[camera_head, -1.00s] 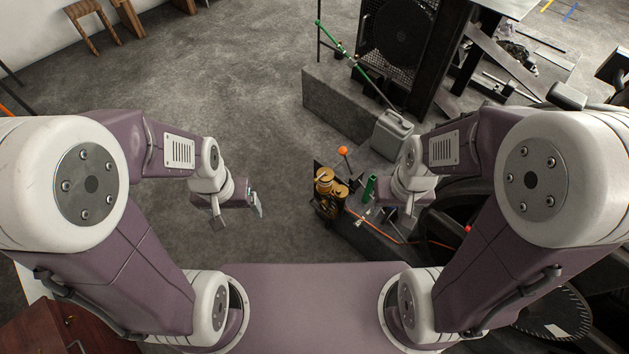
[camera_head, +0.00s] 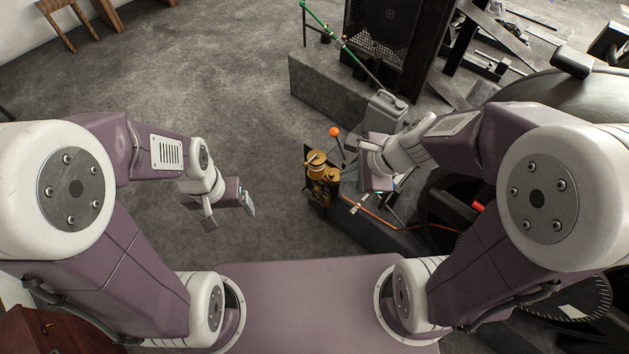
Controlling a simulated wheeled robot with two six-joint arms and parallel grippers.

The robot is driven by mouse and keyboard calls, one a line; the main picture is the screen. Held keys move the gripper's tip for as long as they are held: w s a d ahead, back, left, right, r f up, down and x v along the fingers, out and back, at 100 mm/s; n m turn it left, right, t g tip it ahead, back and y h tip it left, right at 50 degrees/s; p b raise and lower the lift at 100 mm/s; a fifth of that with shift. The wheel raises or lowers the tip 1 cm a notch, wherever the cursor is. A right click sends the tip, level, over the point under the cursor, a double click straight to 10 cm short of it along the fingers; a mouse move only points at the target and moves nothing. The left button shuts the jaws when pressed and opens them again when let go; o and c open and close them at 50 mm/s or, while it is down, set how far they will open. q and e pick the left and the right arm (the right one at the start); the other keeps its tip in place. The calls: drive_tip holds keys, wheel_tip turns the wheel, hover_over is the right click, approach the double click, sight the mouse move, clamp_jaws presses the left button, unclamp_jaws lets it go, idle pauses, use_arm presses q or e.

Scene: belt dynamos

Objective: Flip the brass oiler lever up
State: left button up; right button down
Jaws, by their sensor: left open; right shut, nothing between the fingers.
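The brass oiler (camera_head: 318,164) stands at the left end of the dark machine base, just left of the picture's middle right. It has rounded brass parts, but its lever is too small to make out surely. My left gripper (camera_head: 249,202) is open and empty over the floor, left of the oiler and apart from it. My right gripper (camera_head: 393,187) is shut and empty, right of the oiler; its fingers are mostly hidden by its own wrist.
An orange ball knob (camera_head: 335,131) on a thin rod rises just behind the oiler. A grey jerrycan (camera_head: 384,111) stands behind my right wrist. An orange cable (camera_head: 370,213) runs along the base.

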sight(311, 160)
use_arm(q)
wheel_tip(311, 160, down, 26)
drive_tip(key=b, duration=2.2)
drive_tip(key=shift+r+b, duration=0.15)
drive_tip(key=shift+b, duration=0.15)
use_arm(e)
drive_tip(key=w+f+m+t, duration=0.2)
drive_tip(key=w+f+m, duration=0.1)
drive_tip(key=f, duration=0.5)
drive_tip(key=w+f+m+t+y, duration=0.1)
drive_tip(key=w+f+m+t, duration=0.1)
drive_tip(key=f, duration=0.6)
drive_tip(key=w+m, duration=0.1)
drive_tip(key=m, duration=0.1)
drive_tip(key=shift+m+t, duration=0.3)
drive_tip(key=shift+t, duration=0.1)
drive_tip(key=shift+d, duration=0.1)
use_arm(q)
wheel_tip(311, 160, down, 4)
drive_tip(key=b, duration=0.4)
use_arm(e)
drive_tip(key=w+a+f, duration=0.1)
drive_tip(key=w+a, duration=0.1)
drive_tip(key=w+a+f, duration=0.1)
drive_tip(key=w+a, duration=0.1)
drive_tip(key=w, duration=0.1)
drive_tip(key=w+a+f, duration=0.2)
drive_tip(key=w, duration=0.1)
drive_tip(key=shift+w+a, duration=0.25)
drive_tip(key=shift+a, duration=0.15)
